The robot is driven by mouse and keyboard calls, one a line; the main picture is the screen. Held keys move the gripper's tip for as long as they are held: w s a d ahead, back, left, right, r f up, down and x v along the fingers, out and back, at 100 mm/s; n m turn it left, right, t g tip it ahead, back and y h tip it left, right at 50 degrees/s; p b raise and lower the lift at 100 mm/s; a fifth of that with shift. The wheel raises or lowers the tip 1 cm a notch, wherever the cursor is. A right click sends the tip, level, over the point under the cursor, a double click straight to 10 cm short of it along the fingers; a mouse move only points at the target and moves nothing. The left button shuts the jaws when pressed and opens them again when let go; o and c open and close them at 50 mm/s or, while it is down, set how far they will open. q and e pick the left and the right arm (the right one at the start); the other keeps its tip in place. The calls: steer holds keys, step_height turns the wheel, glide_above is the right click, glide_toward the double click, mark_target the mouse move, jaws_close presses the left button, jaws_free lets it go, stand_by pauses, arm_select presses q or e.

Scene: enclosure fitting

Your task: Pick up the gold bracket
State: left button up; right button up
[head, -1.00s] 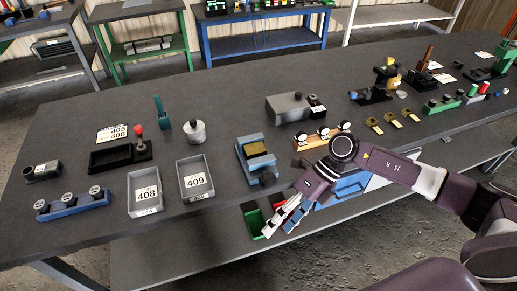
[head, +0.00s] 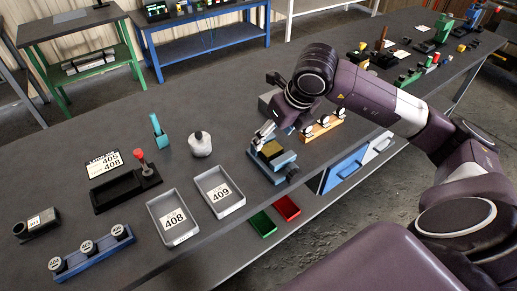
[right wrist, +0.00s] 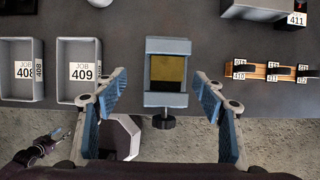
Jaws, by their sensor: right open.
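The gold bracket (head: 271,148) shows as a gold square-topped piece in a blue-grey vise (head: 285,160) near the table's front edge. In the right wrist view, the gold bracket (right wrist: 168,73) lies between the jaws of the vise (right wrist: 168,46), whose dark knob points toward the front edge. My right gripper (head: 262,136) is above the vise. In the right wrist view my right gripper (right wrist: 160,88) is open and empty, one finger to each side of the vise. My left gripper is out of the head view; a small arm end at the wrist view's lower left seems to be it.
Grey trays 408 (head: 157,231) and 409 (head: 234,207) stand left of the vise. An orange rack with black-and-white pieces (head: 306,134) stands on its right. Green (head: 262,231) and red bins (head: 287,213) sit below.

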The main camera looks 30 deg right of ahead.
mark_target(271, 148)
steer(key=f, duration=0.1)
steer(key=d+f+p, duration=0.1)
steer(key=f, duration=0.1)
steer(key=shift+w+d+f, duration=0.1)
steer(key=shift+w+d, duration=0.1)
steer(key=shift+d, duration=0.1)
steer(key=p+x, duration=0.1)
steer(key=x, duration=0.2)
steer(key=shift+w+a, duration=0.1)
steer(key=shift+a, duration=0.05)
steer(key=shift+f, duration=0.25)
steer(key=c, duration=1)
steer(key=shift+w+r, duration=0.1)
steer(key=c, duration=0.4)
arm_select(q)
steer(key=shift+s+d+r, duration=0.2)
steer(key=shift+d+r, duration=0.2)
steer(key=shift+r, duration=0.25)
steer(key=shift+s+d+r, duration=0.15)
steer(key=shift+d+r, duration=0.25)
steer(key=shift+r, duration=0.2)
